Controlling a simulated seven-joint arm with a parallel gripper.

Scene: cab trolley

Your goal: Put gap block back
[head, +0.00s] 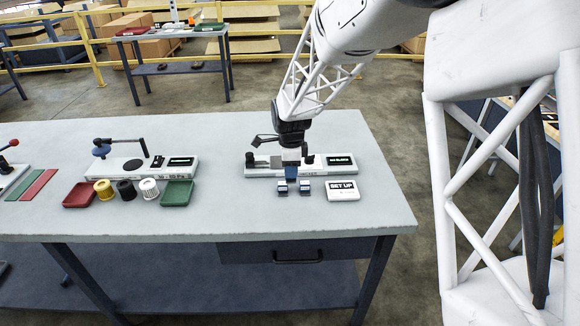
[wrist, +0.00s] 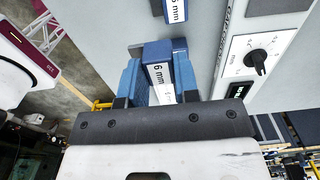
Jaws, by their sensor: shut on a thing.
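My gripper (wrist: 160,85) is shut on a blue gap block (wrist: 158,58) with a white label reading "6 mm"; the block sits between the two blue fingers in the wrist view. In the head view my gripper (head: 291,172) is over the front edge of the right white fixture (head: 262,171). The held block cannot be told apart from the fingers there. Two small dark blue blocks with pale labels, a left one (head: 281,188) and a right one (head: 304,188), stand on the table in front of the fixture. Another labelled block (wrist: 172,8) shows at the wrist view's top edge.
The fixture has a dial (wrist: 258,60) and a dark display (head: 342,161). A "SET UP" card (head: 342,190) lies right of the blocks. A second fixture (head: 178,168), coloured cylinders and red (head: 80,196) and green (head: 177,194) trays stand left. The table's front middle is clear.

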